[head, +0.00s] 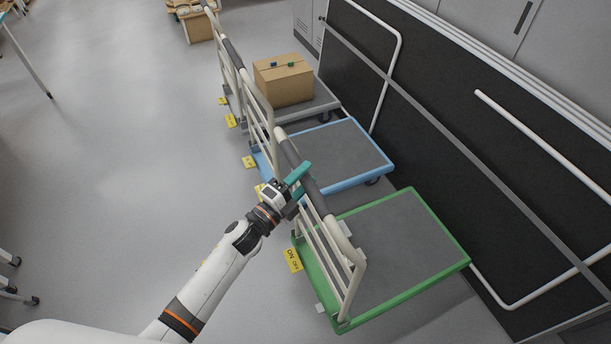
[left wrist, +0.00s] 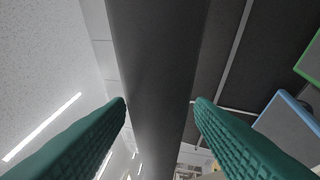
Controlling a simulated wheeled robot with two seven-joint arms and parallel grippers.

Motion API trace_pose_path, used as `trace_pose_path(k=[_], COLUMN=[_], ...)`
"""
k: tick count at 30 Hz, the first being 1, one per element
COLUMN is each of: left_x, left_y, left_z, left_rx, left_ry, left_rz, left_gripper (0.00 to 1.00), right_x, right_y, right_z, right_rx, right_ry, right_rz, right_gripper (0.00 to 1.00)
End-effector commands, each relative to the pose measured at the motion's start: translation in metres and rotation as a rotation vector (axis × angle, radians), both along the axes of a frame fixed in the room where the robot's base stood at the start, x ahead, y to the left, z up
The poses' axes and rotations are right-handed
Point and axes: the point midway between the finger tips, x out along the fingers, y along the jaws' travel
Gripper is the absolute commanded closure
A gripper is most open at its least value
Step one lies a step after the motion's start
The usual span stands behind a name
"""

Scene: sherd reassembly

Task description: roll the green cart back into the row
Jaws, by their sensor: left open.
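The green cart (head: 405,245) stands at the lower right in the head view, with a green-rimmed grey deck and a pale tubular handle (head: 352,285) along its left side. The handle's top bar has a dark grey grip. My left gripper (head: 301,184) is at this grip, with its teal fingers open. In the left wrist view, the dark grip bar (left wrist: 155,70) runs between the two open fingers (left wrist: 160,105), with gaps visible beside the fingertips. A green edge (left wrist: 311,60) shows at the right there. My right gripper is not in view.
A blue cart (head: 345,155) stands just beyond the green one, then a grey cart (head: 322,100) carrying a cardboard box (head: 284,80). A black panel with white rails (head: 450,130) borders the right. Yellow floor labels (head: 292,260) lie along the left. Open floor (head: 130,130) spreads left.

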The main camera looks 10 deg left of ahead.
Motion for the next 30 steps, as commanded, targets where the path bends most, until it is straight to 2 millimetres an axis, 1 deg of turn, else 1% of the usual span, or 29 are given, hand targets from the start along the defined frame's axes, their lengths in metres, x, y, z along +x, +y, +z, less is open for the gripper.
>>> trace_pose_path(k=[5,9,12,15,18,21,30], left_x=[-0.027,-0.053,-0.069,-0.081,-0.089,-0.092,-0.093], left_y=[0.017,0.033,0.043,0.051,0.056,0.059,0.059], left_z=[-0.009,-0.016,-0.018,-0.020,-0.021,-0.021,-0.021], left_rx=[0.003,0.003,0.001,0.001,0.001,0.001,0.001], left_ry=[0.003,0.004,0.003,0.003,0.001,0.000,0.000], left_rz=[-0.001,-0.001,-0.002,-0.001,-0.002,-0.003,-0.003], left_gripper=[0.51,0.51,0.51,0.51,0.51,0.51,0.51], right_x=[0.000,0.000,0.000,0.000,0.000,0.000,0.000], right_y=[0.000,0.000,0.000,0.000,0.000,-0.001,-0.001], right_z=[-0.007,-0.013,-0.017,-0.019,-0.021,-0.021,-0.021], right_rx=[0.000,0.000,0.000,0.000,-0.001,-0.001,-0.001], right_ry=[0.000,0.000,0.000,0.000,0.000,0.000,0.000], right_rz=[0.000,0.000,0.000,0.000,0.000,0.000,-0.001], right_gripper=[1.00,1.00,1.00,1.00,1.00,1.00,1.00])
